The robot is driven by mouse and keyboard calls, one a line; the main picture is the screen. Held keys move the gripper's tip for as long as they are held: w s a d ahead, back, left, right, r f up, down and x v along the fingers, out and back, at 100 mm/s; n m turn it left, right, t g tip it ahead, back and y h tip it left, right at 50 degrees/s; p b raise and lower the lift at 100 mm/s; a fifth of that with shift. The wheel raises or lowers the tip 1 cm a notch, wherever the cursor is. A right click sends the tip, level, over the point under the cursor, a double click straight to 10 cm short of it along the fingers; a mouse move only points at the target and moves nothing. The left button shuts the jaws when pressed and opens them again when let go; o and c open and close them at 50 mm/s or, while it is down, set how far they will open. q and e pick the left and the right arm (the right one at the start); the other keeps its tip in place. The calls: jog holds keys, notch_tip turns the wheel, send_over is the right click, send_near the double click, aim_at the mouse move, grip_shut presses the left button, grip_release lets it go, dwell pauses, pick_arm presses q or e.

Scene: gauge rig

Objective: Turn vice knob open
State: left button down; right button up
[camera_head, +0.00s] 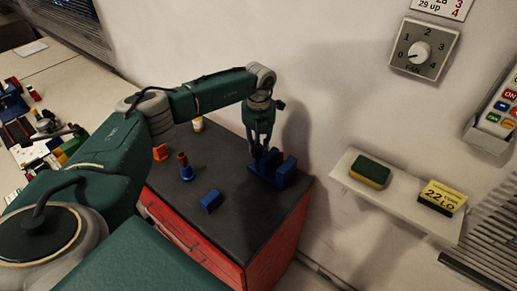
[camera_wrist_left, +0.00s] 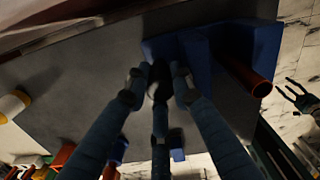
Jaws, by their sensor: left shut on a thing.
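The blue vice (camera_head: 284,172) stands on the dark top of the red cabinet, near its back right corner. In the left wrist view the vice (camera_wrist_left: 205,48) fills the top middle, with a brown round bar or tube (camera_wrist_left: 248,78) at its right. My left gripper (camera_head: 262,150) points down at the vice's left part. In the left wrist view its fingers (camera_wrist_left: 160,78) are shut around a small dark piece, apparently the vice knob (camera_wrist_left: 158,88); the fingers hide much of it. A small dark claw, apparently my right gripper (camera_wrist_left: 292,92), shows at the right edge with its prongs apart.
On the cabinet top (camera_head: 236,232) are a blue block (camera_head: 211,200), a blue stand with a brown top (camera_head: 185,170), an orange piece (camera_head: 160,152) and a yellow-white cylinder (camera_head: 198,125). A wall shelf (camera_head: 396,205) is at right. The cabinet's front is clear.

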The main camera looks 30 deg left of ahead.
aim_at(257, 145)
pick_arm(q)
jog(key=shift+w+r+n, duration=0.1)
jog(key=shift+r+n, duration=0.05)
jog(key=shift+n, duration=0.95)
jog(key=c, duration=1.6)
grip_release()
jog(key=shift+o, duration=0.6)
jog(key=shift+a+r, duration=0.2)
jog(key=shift+r, duration=3.75)
